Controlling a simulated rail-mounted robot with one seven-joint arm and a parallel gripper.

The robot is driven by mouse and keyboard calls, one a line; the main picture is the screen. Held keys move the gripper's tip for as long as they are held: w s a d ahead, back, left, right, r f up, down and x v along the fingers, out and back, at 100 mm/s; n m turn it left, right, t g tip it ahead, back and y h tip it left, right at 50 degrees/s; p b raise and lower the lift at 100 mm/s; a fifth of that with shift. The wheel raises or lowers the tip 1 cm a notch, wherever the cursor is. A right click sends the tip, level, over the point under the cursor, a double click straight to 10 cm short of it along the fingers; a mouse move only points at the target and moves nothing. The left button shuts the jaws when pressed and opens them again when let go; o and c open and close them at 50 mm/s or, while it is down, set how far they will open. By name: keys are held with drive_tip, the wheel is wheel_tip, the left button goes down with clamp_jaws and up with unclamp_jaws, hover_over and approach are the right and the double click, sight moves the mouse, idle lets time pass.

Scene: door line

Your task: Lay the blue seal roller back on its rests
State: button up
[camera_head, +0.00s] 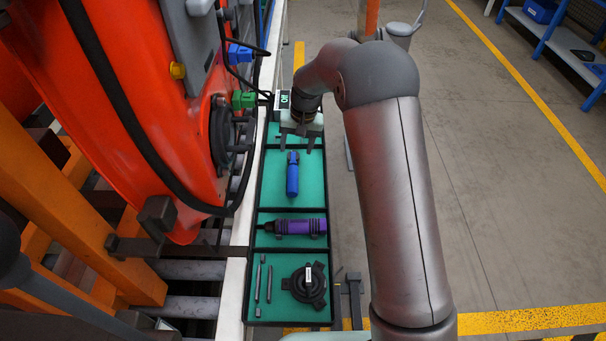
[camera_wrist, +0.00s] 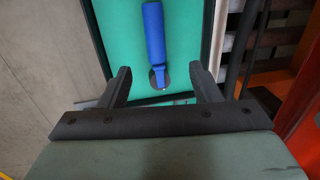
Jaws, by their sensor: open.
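The blue seal roller (camera_head: 292,180) lies lengthwise on the green floor of a tray compartment, with its narrow darker end toward my gripper. In the wrist view the open gripper (camera_wrist: 161,74) has one finger to each side of the roller's line. I cannot tell the height between them.
The black-rimmed tray (camera_head: 328,185) also holds a purple tool (camera_head: 295,227), thin grey rods (camera_head: 264,280) and a round black part (camera_head: 306,283) in nearer compartments. An orange door (camera_head: 120,110) stands close on the left. Part of my arm covers the right side.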

drive_tip(key=p, duration=0.1)
hover_over(293, 175)
wheel_tip(293, 175, down, 8)
drive_tip(key=shift+s+d+f, duration=0.1)
drive_tip(key=shift+s+f, duration=0.05)
drive_tip(key=shift+f, duration=0.1)
drive_tip(key=shift+f+p, duration=0.85)
drive_tip(key=shift+f, duration=1.8)
drive_tip(key=c, duration=1.2)
clamp_jaws()
drive_tip(key=shift+w+r, duration=0.1)
drive_tip(key=shift+w, duration=0.1)
